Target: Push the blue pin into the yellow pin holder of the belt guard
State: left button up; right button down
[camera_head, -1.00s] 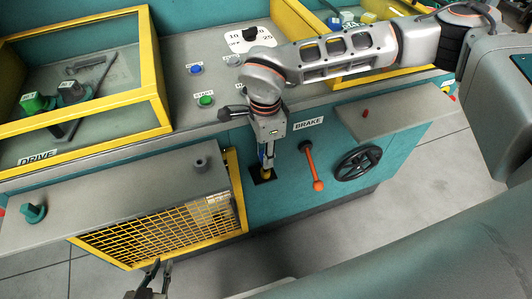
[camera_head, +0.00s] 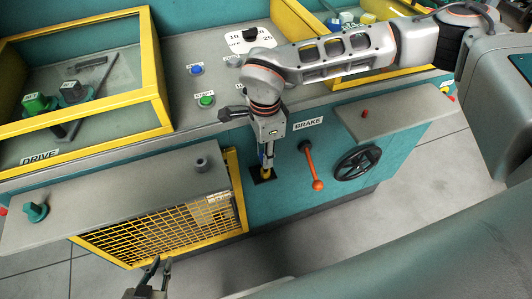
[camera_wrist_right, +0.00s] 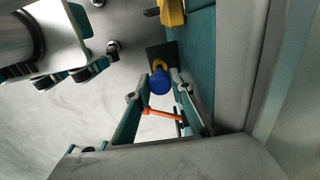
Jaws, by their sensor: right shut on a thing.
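The blue pin (camera_wrist_right: 160,82) is between the fingers of my right gripper (camera_wrist_right: 162,76) in the right wrist view. That gripper is shut on it and points down at the machine front in the head view (camera_head: 266,158). The yellow pin holder (camera_wrist_right: 160,64) is just beyond the pin, on a dark plate; it also shows below the gripper in the head view (camera_head: 266,173). I cannot tell how deep the pin sits in the holder. The belt guard (camera_head: 160,228) is a yellow-framed mesh panel to the left. My left gripper (camera_head: 158,270) is below it, empty, with its fingers apart.
An orange-handled brake lever (camera_head: 312,165) and a black handwheel (camera_head: 358,163) are right of the holder. A grey cover (camera_head: 120,195) with a small knob is above the guard. Open floor (camera_head: 330,225) lies in front of the machine.

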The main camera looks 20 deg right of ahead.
jog(key=shift+w+d+f, duration=0.1)
jog(key=shift+w+f, duration=0.15)
jog(key=shift+f, duration=0.05)
